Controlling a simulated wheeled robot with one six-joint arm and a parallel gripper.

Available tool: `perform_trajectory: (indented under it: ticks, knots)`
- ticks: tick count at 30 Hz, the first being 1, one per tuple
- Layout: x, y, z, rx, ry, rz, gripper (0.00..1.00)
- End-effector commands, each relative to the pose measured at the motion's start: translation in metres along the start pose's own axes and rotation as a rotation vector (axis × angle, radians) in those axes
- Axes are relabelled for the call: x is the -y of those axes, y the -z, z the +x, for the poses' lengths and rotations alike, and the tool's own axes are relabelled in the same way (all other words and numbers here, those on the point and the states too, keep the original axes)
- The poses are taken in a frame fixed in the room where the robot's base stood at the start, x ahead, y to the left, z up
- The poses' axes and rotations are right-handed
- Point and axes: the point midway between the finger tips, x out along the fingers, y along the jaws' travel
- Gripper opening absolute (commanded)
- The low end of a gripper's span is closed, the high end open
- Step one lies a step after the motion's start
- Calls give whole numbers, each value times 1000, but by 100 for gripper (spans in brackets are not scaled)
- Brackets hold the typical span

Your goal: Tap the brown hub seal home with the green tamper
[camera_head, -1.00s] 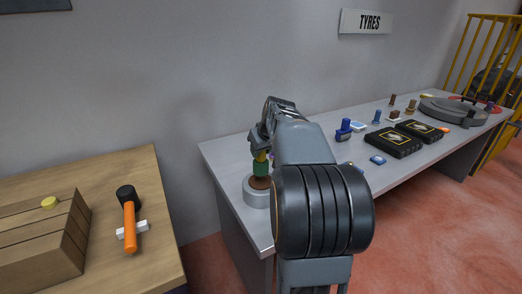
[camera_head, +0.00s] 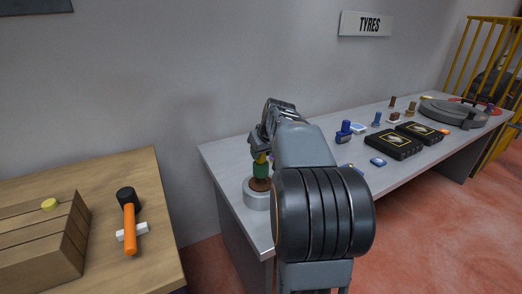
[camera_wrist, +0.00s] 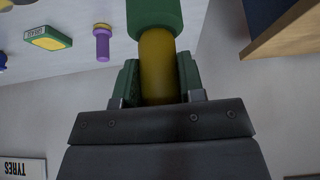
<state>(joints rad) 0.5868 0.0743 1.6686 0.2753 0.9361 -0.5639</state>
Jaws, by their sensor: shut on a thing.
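My gripper (camera_head: 261,152) is at the left end of the grey bench, shut on the yellow handle of the green tamper (camera_head: 260,170). In the wrist view the yellow handle sits between my gripper's fingers (camera_wrist: 158,78), with the green tamper head (camera_wrist: 153,14) beyond it. In the head view the tamper is upright over the brown hub seal (camera_head: 259,184), which sits at the top of the round grey hub (camera_head: 256,195). The tamper's lower end appears at or just above the seal; I cannot tell if they touch. The wrist view does not show the seal.
On the grey bench (camera_head: 225,154) stand a blue part (camera_head: 344,131), black boxes (camera_head: 394,143), several small pegs and a grey disc (camera_head: 453,110). A wooden table (camera_head: 95,190) at the left holds an orange-handled mallet (camera_head: 130,228) and a wooden block (camera_head: 38,250).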

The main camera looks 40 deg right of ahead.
Motion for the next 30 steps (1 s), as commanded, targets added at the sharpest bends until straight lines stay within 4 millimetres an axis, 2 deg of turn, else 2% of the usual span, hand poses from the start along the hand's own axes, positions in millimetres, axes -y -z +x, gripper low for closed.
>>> perform_trajectory:
  ticks: [1, 4, 6, 17, 30]
  knots:
    - [0, -11, 18, 0, 0, 0, 0]
    - [0, -23, 40, 1, 1, 0, 0]
    - [0, -16, 28, -1, 0, -1, 0]
    - [-1, 0, 2, -2, -1, 0, 0]
    - [0, 2, -3, -1, 0, 0, 0]
